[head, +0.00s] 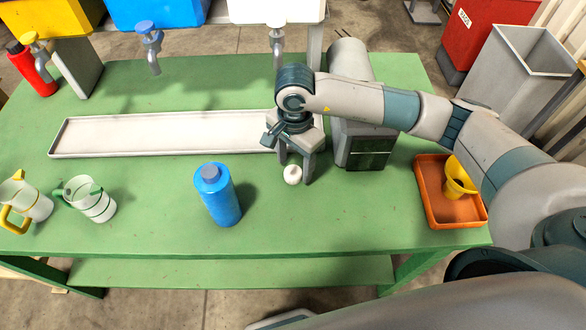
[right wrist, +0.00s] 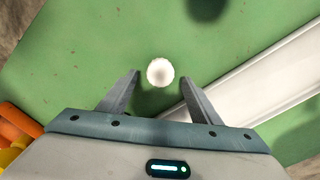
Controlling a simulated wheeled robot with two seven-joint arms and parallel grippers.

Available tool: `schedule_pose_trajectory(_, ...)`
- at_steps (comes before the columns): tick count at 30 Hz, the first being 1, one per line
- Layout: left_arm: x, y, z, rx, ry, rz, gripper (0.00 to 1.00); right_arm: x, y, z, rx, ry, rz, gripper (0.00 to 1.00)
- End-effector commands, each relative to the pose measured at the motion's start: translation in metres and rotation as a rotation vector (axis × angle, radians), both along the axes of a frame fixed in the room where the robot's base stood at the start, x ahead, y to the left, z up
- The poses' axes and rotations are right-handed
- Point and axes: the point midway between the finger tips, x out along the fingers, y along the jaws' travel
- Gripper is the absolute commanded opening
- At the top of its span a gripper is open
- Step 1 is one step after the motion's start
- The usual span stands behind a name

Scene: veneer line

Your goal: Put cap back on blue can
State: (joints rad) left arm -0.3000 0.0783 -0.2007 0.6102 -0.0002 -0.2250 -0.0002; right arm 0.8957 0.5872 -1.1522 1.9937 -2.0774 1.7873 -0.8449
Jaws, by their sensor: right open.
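The blue can (head: 219,200) stands upright on the green table, left of my right gripper, with a grey top. I cannot tell whether that top is a bare neck. A small white rounded piece (head: 292,174), which looks like the cap, sits on the table right of the can. My right gripper (head: 296,165) points down at it, open and empty. In the right wrist view the white piece (right wrist: 160,72) lies centred between the fingertips, slightly beyond them, with clear gaps on both sides. My left gripper is not in view.
A long white tray (head: 100,139) lies behind the can. An orange tray (head: 434,207) with a yellow funnel (head: 458,180) is at the right. A red bottle (head: 33,70) stands back left, and taps hang at the back.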

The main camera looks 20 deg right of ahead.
Motion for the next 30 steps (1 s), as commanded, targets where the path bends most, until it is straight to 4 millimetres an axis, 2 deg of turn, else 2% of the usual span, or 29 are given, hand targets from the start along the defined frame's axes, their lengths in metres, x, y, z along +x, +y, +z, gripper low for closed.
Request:
schedule_pose_trajectory(6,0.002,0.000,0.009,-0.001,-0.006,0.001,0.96,0.000,0.000,-0.018,0.001,0.000,-0.001,0.58)
schedule_pose_trajectory(12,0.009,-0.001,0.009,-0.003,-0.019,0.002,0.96,0.000,0.000,-0.020,0.000,-0.001,0.000,0.58)
schedule_pose_trajectory(20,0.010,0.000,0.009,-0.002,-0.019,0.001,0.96,0.000,0.000,-0.020,0.000,-0.001,0.000,0.58)
schedule_pose_trajectory(21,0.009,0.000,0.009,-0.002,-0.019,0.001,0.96,0.000,0.000,-0.020,0.000,-0.001,0.000,0.53)
schedule_pose_trajectory(26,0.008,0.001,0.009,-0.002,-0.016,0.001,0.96,0.000,0.000,-0.020,0.000,-0.001,0.000,0.15)
schedule_pose_trajectory(30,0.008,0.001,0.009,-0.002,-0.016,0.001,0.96,0.000,0.000,-0.020,0.000,-0.001,0.000,0.14)
